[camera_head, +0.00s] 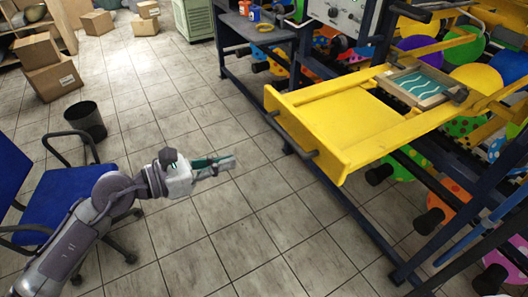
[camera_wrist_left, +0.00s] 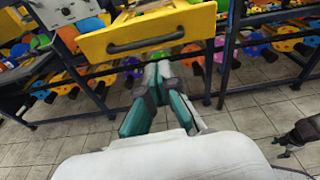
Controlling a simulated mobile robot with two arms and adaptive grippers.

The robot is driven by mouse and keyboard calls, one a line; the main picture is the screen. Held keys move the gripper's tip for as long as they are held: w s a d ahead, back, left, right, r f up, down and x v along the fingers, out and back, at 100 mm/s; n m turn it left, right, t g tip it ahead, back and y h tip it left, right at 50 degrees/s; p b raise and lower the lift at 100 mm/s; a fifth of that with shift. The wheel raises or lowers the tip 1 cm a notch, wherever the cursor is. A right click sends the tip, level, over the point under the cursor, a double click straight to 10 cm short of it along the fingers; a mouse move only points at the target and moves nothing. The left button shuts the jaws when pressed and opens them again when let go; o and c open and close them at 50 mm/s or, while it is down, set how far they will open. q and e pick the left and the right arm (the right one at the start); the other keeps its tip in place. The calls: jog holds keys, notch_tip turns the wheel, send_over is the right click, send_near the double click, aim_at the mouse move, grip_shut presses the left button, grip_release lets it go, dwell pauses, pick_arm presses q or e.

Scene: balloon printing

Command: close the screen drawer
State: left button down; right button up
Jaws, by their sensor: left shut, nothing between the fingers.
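The screen drawer (camera_head: 340,117) is a yellow tray pulled out of its yellow frame on the dark machine, jutting over the aisle. Its front panel has a dark bar handle (camera_head: 290,136). The panel and handle (camera_wrist_left: 146,43) also show in the left wrist view, straight ahead of the fingers. My left gripper (camera_head: 228,163) is shut and empty, in front of the drawer, lower left of its front panel in the head view. A gap separates the fingertips (camera_wrist_left: 158,68) from the handle.
A framed screen with teal waves (camera_head: 418,86) lies on the yellow frame behind the drawer. A blue chair (camera_head: 62,190) and black bin (camera_head: 86,120) stand at left. The tiled floor between is clear.

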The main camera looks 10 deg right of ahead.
pick_arm(q)
jog(key=p, duration=0.3)
send_near(292, 147)
jog(key=shift+m, duration=0.4)
jog(key=p+x, duration=0.2)
jog(key=x, duration=0.4)
jog(key=shift+w+d+r, duration=0.1)
jog(key=shift+d+r, duration=0.05)
jog(key=shift+d, duration=0.05)
jog(key=shift+w+d+f, duration=0.15)
jog(key=shift+d+f, duration=0.05)
jog(key=shift+d, duration=0.25)
pick_arm(e)
notch_tip(292, 147, up, 5)
jog(key=shift+d+r, duration=0.15)
jog(key=shift+r, duration=0.05)
